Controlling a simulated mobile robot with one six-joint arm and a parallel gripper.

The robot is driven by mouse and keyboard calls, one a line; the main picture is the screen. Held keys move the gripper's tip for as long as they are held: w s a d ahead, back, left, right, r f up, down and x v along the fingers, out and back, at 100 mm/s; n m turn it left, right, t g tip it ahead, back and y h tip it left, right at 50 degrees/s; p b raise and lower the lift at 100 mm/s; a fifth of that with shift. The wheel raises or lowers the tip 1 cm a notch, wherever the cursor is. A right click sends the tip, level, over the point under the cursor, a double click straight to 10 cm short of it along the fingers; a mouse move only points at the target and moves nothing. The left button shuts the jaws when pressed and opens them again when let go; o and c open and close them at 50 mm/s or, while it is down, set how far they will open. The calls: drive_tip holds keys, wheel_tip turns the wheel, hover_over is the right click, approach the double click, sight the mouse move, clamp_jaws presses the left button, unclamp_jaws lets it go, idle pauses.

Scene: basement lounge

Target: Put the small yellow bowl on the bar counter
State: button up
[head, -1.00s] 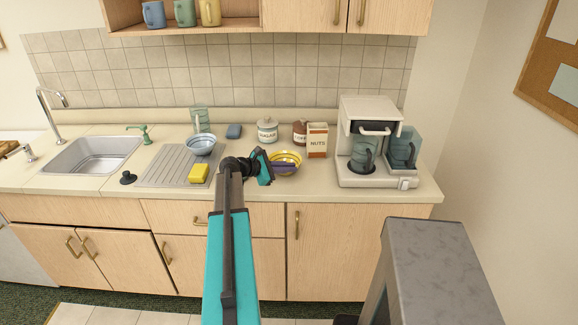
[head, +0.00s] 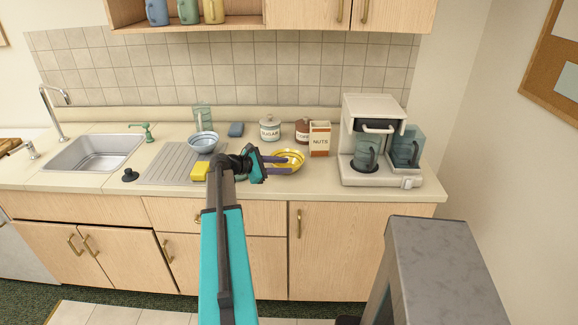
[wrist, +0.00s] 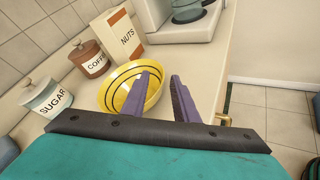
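The small yellow bowl (head: 290,158) with dark rings stands upright on the kitchen counter, in front of the nuts box. In the wrist view the yellow bowl (wrist: 122,88) lies just beyond and left of my fingers. My gripper (head: 284,164) reaches in from the left at the bowl's near side. Its two purple fingers (wrist: 163,98) are apart with nothing between their tips. The left finger overlaps the bowl's right rim in the wrist view; I cannot tell if it touches. No bar counter that I can identify shows in these views.
Behind the bowl stand the sugar jar (head: 270,129), coffee jar (head: 303,131) and nuts box (head: 319,139). A coffee maker (head: 372,140) stands to the right. A blue bowl (head: 203,142) and yellow sponge (head: 200,171) are at the drainboard. The counter's front edge is close to my gripper.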

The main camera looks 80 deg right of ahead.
drive_tip(key=b+v, duration=0.1)
drive_tip(key=v, duration=0.7)
idle(0.5)
drive_tip(key=shift+s, duration=0.15)
